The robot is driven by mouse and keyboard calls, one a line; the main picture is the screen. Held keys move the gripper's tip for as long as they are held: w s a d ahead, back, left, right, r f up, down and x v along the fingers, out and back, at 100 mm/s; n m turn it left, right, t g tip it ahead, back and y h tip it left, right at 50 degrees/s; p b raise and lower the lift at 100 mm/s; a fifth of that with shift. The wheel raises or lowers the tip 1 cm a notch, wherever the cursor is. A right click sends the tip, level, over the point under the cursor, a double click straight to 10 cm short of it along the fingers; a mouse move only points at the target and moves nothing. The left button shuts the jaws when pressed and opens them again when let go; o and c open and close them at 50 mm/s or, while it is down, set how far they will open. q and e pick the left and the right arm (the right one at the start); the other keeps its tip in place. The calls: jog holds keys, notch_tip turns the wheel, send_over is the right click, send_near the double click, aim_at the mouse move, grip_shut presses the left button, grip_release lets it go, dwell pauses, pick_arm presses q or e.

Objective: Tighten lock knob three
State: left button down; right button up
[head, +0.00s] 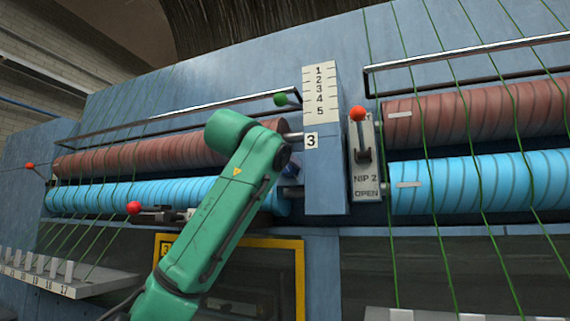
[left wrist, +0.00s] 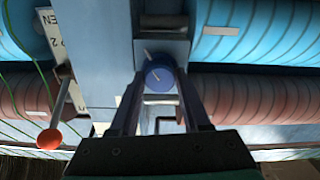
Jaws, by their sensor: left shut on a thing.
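My left arm comes up from below in the head view and hides most of its gripper, which lies behind the green wrist. In the left wrist view my left gripper (left wrist: 158,88) is shut on a round dark blue knob (left wrist: 159,76) with a pale mark across its face. The knob sits between the two fingertips. A bit of dark blue (head: 289,166) shows past the wrist in the head view, below the plate numbered 3 (head: 311,141). My right gripper is not in view.
A blue post (head: 325,180) with a 1 to 5 scale (head: 320,92) stands right beside the wrist. A red-tipped lever (head: 358,114) on the NIP 2 plate (head: 366,192) is to its right. Brown rollers (head: 480,114), light blue rollers (head: 480,183) and green strands surround the space.

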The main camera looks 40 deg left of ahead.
pick_arm(q)
jog(key=n, duration=0.3)
jog(key=shift+n, duration=0.3)
jog(key=n, duration=0.3)
jog(key=shift+n, duration=0.3)
jog(key=n, duration=0.4)
jog(key=shift+n+p, duration=0.3)
jog(key=n, duration=0.3)
jog(key=shift+r+n+p, duration=0.1)
jog(key=shift+n+p, duration=0.2)
jog(key=shift+p, duration=0.1)
jog(key=shift+s+r+n+p, duration=0.1)
jog(key=shift+n+p, duration=2.65)
jog(key=shift+n, duration=4.15)
